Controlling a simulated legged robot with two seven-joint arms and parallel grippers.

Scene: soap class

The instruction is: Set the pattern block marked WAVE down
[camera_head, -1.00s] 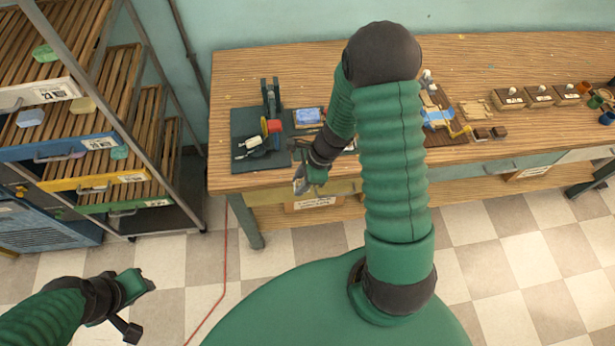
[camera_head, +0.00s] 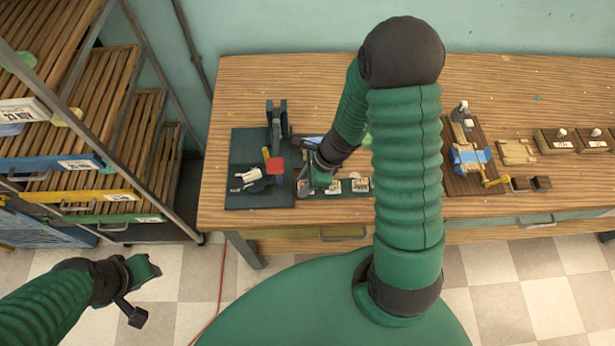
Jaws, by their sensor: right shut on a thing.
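My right gripper (camera_head: 306,184) is shut on a small block, taken to be the WAVE pattern block, which is mostly hidden by the fingers; no marking can be read. The gripper is low over the left end of a dark tray strip (camera_head: 345,193) near the table's front edge. Pale blocks (camera_head: 360,185) lie on this strip, just right of the gripper. Whether the held block touches the strip cannot be told. My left gripper (camera_head: 143,291) is open and empty over the floor, away from the table.
A dark press stand (camera_head: 277,118) with a red part stands left of the gripper on a dark mat (camera_head: 245,200). A wooden board (camera_head: 466,182) with blue material lies right of my arm. A slatted rack (camera_head: 130,120) stands left of the table (camera_head: 400,205).

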